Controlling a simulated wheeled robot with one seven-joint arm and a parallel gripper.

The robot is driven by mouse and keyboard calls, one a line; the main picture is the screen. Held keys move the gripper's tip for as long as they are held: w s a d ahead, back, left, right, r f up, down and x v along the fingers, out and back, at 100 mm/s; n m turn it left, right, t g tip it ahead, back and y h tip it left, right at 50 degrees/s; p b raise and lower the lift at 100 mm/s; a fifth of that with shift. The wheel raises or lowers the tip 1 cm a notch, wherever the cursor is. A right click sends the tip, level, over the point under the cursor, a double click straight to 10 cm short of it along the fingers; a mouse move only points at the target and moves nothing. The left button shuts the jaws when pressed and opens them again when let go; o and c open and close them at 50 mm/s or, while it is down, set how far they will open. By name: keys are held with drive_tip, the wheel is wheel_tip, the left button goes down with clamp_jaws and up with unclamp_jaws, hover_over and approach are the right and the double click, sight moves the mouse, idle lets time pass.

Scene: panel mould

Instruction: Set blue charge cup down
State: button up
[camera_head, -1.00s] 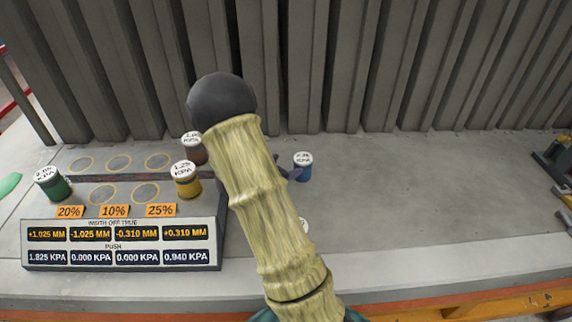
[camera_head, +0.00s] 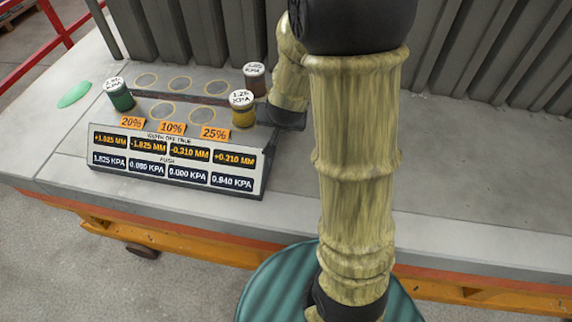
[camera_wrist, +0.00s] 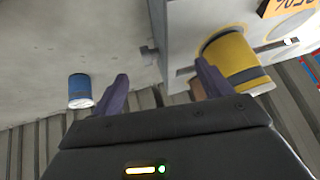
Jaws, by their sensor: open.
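The blue charge cup (camera_wrist: 80,90) stands on the grey slab in the wrist view, left of my left finger and apart from it. In the head view it is not visible; my arm covers much of the slab there. My gripper (camera_wrist: 160,88) is open, with nothing between its two purple fingers. The yellow cup (camera_wrist: 228,55) is close by my right finger; I cannot tell whether they touch. In the head view the yellow cup (camera_head: 242,112) stands at the right end of the panel, beside a dark end part of my arm.
A green cup (camera_head: 119,95) stands at the left and a brown cup (camera_head: 254,80) behind the yellow one. Several empty ringed spots lie between. The readout panel (camera_head: 178,158) fronts them. A grey corrugated wall (camera_head: 470,50) rises behind. The slab right of my arm looks clear.

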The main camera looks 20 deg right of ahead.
drive_tip(key=s+a+n+g, duration=0.2)
drive_tip(key=s, duration=0.5)
drive_tip(key=s+a+r+n+g+y, duration=0.1)
drive_tip(key=s+a+n+g, duration=0.1)
drive_tip(key=s, duration=0.6)
drive_tip(key=shift+n, duration=0.7)
